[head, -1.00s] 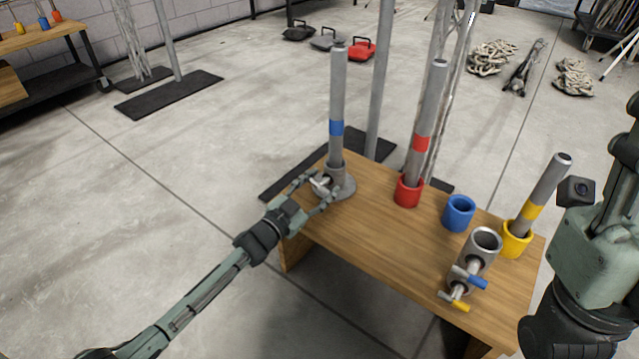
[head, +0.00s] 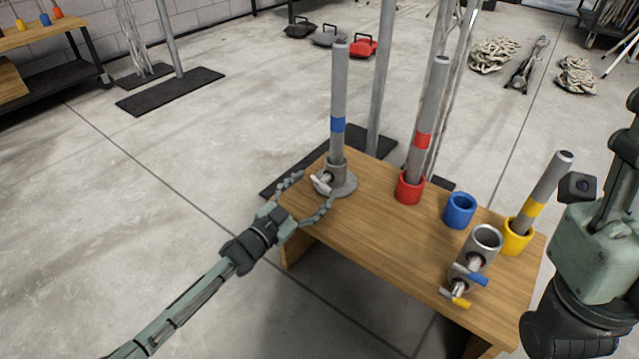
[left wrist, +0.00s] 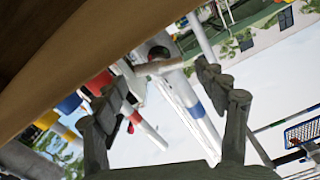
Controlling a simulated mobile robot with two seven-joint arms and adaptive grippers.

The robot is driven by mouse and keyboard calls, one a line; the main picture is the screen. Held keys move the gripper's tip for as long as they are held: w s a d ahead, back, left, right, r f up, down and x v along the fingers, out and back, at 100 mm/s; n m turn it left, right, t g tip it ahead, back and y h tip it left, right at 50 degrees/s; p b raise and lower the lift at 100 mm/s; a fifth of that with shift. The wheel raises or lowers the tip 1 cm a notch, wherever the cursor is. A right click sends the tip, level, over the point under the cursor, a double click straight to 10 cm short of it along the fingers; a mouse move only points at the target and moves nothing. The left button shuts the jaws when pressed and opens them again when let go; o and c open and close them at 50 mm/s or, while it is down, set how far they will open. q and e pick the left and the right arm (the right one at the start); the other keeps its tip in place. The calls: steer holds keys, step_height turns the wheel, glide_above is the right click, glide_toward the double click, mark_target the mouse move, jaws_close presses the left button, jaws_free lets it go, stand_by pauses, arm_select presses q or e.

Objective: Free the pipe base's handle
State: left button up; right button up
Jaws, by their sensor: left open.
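The pipe base (head: 342,184) is a grey round flange with a collar at the far left end of the wooden table. A grey pipe with a blue band (head: 338,110) stands upright in it. Its pale T-shaped handle (head: 321,182) sticks out of the collar toward my left gripper. My left gripper (head: 305,200) is open, its fingers apart on either side of the handle and just short of it, not closed on anything. In the left wrist view the handle (left wrist: 160,66) shows beyond the open fingers (left wrist: 170,100). My right arm is at the right edge; its fingers are not visible.
On the wooden table (head: 380,228) stand a red cup (head: 409,188) with a red-banded pipe, an empty blue cup (head: 459,211), a yellow cup (head: 516,236) with a leaning pipe, and a grey tube fitting (head: 483,246) with blue and yellow handles. Open floor lies left.

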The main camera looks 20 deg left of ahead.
arm_select(q)
steer(key=v, duration=0.8)
